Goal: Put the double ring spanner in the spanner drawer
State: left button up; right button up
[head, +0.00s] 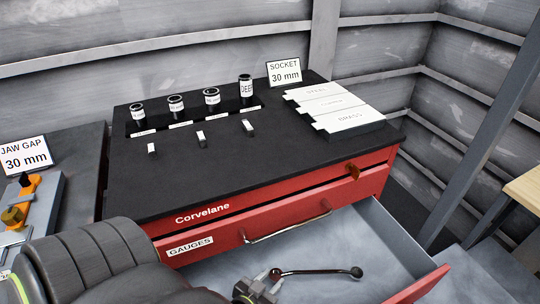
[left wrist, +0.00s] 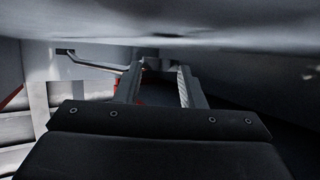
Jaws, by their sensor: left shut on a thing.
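The double ring spanner (head: 318,271) is a dark bar with a rounded end at the right and a reddish spot near its left end. My left gripper (head: 262,287), at the bottom of the head view, is shut on the spanner's left end. The spanner shows over the grey inside of an open drawer (head: 375,240); its height above the drawer floor is hard to tell. No label shows on this drawer. In the left wrist view, the two fingers (left wrist: 158,85) show, but what lies between them is too dark to make out. My right gripper is out of view.
The red cabinet (head: 290,203) has a shut drawer labelled GAUGES (head: 190,245) above the open one. A bench with a jaw-gap sign (head: 25,154) is at the left.

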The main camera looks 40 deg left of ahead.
pick_arm(q)
jog(key=o, duration=1.2)
jog(key=shift+s+d+f, duration=0.1)
jog(key=shift+s+f, duration=0.05)
jog(key=shift+f, duration=0.2)
jog(key=shift+r+p, duration=0.45)
jog(key=shift+p, duration=0.05)
jog(key=shift+s+r, duration=0.15)
jog(key=shift+r, duration=0.05)
jog(key=b+v, duration=0.5)
jog(key=v, duration=0.5)
jog(key=shift+s+r+b, duration=0.25)
jog(key=shift+s+b, duration=0.25)
jog(key=shift+s+r, duration=0.15)
jog(key=shift+r, duration=0.05)
